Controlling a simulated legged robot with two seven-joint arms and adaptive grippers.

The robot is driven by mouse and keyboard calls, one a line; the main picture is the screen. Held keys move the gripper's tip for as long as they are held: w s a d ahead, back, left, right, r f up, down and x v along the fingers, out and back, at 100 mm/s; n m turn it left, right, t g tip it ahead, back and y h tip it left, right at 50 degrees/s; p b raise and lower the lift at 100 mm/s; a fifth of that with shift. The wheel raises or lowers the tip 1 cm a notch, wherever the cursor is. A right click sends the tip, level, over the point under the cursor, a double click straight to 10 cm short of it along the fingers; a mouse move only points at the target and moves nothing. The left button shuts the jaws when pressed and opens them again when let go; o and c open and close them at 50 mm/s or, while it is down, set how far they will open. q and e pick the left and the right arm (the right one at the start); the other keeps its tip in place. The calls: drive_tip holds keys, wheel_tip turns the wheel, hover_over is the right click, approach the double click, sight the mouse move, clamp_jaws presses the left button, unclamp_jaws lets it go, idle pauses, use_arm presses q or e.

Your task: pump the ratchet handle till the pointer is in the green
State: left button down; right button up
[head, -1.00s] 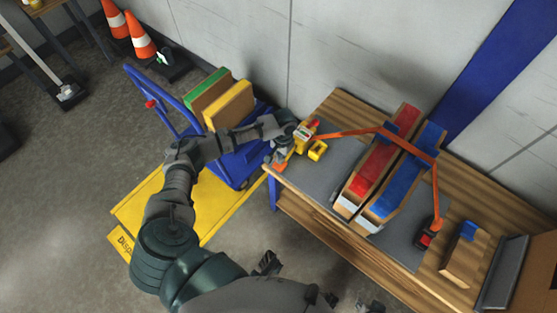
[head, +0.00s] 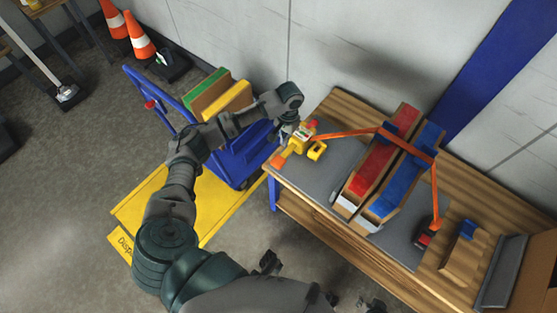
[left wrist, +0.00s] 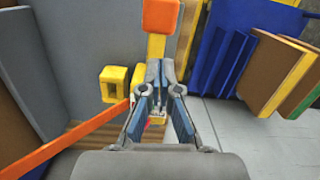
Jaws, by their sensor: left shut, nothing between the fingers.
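The yellow ratchet (head: 303,140) sits at the left end of the workbench, with an orange strap (head: 345,133) running from it over the load. Its handle has an orange end (head: 278,162), which points to the bench's front left corner. In the left wrist view, the orange end (left wrist: 160,15) shows at the top, beyond my fingertips. My left gripper (head: 285,134) is beside the ratchet on its left; in the left wrist view its fingers (left wrist: 160,72) are shut and empty. A small red, white and green gauge is on the ratchet; its pointer is too small to read.
A red beam (head: 375,172) and a blue beam (head: 408,172) lie under the strap on the workbench (head: 330,215). A blue cart (head: 215,160) with boards stands close to the left. Traffic cones (head: 140,45) stand far left.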

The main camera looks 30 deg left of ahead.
use_arm(q)
drive_tip(key=shift+w+r, duration=0.15)
drive_tip(key=shift+r, duration=1.45)
drive_tip(key=s+f+p, duration=0.1)
drive_tip(key=p, duration=0.2)
drive_tip(key=s+f+p, duration=0.1)
drive_tip(key=s+p, duration=0.1)
drive_tip(key=p, duration=0.2)
drive_tip(key=shift+s+f, duration=0.25)
drive_tip(key=shift+s, duration=0.05)
use_arm(e)
drive_tip(key=s+f+g, duration=0.1)
drive_tip(key=s+f, duration=0.1)
drive_tip(key=f, duration=0.7)
drive_tip(key=s+f+g, duration=0.1)
drive_tip(key=s+f, duration=0.1)
drive_tip(key=f, duration=0.7)
drive_tip(key=shift+s+d+f, duration=0.3)
drive_tip(key=shift+d+f, duration=0.1)
drive_tip(key=shift+r, duration=0.1)
